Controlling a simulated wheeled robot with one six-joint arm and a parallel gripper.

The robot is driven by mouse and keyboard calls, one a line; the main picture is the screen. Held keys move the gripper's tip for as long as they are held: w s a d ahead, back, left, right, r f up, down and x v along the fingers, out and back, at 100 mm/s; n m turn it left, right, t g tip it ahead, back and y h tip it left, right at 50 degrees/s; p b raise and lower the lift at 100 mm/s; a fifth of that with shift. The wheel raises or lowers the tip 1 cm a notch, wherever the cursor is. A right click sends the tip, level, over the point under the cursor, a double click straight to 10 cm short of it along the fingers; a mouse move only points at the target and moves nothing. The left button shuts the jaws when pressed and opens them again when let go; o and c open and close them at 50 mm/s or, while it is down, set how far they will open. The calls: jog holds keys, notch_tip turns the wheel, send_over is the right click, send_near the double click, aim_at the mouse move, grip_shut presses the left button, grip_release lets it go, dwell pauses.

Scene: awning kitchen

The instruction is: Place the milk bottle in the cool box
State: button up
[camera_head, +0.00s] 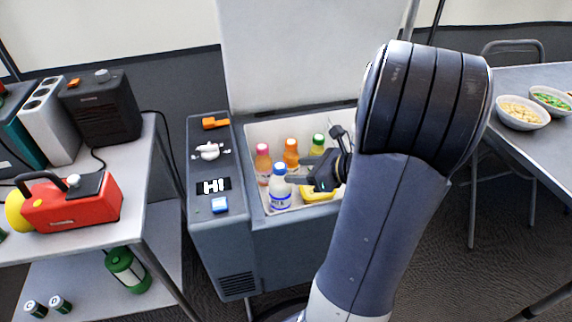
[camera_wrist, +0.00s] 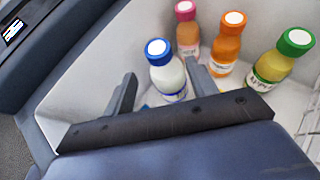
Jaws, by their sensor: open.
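The milk bottle (camera_head: 280,190) is white with a blue cap and stands inside the open cool box (camera_head: 238,150), near its front left. It also shows in the wrist view (camera_wrist: 168,78), upright or nearly so. My gripper (camera_head: 299,182) is inside the box, just right of the bottle. In the wrist view my gripper (camera_wrist: 160,74) is open, one finger on each side of the bottle's lower part, with gaps visible. The bottle's base is partly hidden by the gripper.
A pink-capped bottle (camera_head: 262,165), an orange bottle (camera_head: 291,154) and a green-capped bottle (camera_head: 317,146) stand behind in the box. A yellow item (camera_head: 318,195) lies at its front. The raised lid (camera_head: 310,55) stands behind. A shelf with a red device (camera_head: 75,205) is left.

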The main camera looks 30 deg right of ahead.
jog(key=shift+p+v, duration=0.35)
jog(key=shift+v, duration=1.2)
